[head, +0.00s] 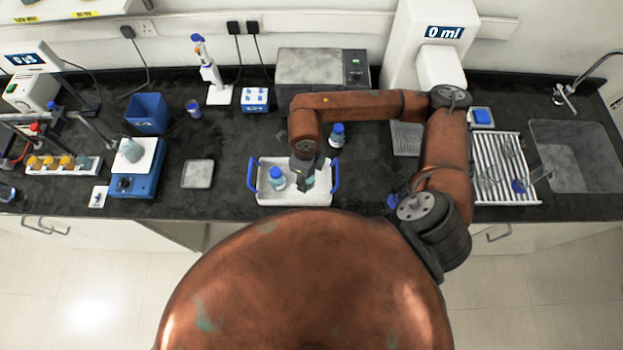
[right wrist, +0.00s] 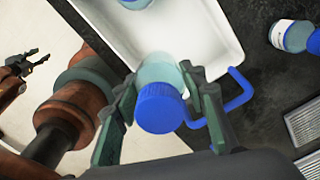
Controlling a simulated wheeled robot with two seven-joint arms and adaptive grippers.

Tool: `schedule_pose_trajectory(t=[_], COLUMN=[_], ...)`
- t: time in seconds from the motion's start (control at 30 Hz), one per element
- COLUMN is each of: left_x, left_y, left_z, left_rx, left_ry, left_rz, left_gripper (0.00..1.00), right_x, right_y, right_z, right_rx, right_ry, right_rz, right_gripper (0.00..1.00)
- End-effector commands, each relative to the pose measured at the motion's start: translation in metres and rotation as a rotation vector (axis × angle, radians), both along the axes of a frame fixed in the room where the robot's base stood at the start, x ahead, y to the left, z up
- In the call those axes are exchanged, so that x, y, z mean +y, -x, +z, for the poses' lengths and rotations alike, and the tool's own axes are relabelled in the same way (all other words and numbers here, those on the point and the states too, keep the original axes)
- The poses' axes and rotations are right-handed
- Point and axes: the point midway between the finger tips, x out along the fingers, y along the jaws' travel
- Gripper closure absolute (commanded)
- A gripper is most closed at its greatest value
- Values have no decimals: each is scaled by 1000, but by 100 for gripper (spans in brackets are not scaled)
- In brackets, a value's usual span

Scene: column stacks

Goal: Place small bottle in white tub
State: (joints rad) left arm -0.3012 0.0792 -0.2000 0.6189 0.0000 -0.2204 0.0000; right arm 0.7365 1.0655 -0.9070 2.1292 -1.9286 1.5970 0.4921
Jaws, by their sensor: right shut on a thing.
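The white tub (head: 318,198) with blue handles stands near the counter's front edge; it also shows in the right wrist view (right wrist: 215,35). My right gripper (head: 305,172) is over its right half, shut on a small blue-capped bottle (right wrist: 160,70). The bottle is between both fingers, its cap toward the wrist camera. In the head view the gripper hides most of it; I cannot tell whether it touches the tub floor. A second blue-capped bottle (head: 277,180) stands in the tub's left half. My left gripper (right wrist: 32,62) shows only in the right wrist view, empty, fingers apart.
Another blue-capped bottle (head: 337,135) stands on the counter behind the tub's right side. A grey square plate (head: 197,174) lies to the tub's left, and a drying rack (head: 490,150) and sink (head: 575,160) are at the right.

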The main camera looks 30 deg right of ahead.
Motion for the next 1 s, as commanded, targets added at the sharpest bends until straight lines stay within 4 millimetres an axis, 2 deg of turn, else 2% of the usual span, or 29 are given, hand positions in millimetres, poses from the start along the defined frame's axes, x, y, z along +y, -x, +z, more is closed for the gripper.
schedule_pose_trajectory(t=[0.03,0.1,0.43,0.57,0.7,1.0], left_x=[0,0,0,0,0,0], left_y=[0,1,1,1,2,0], left_z=[-9,-14,-22,-32,-39,-39], left_rx=[1,1,1,2,3,1], left_ry=[0,0,0,1,0,0], left_rz=[0,0,0,0,-1,-1], left_gripper=[60,60,60,60,60,60], right_x=[-6,-12,-26,-38,-35,-35], right_y=[-2,-7,-16,-22,-20,-21], right_z=[-15,-25,-43,-60,-83,-85], right_rx=[4,3,2,3,5,2], right_ry=[0,-1,-2,0,-3,-2], right_rz=[-1,0,5,2,7,7], right_gripper=[92,92,92,92,92,92])
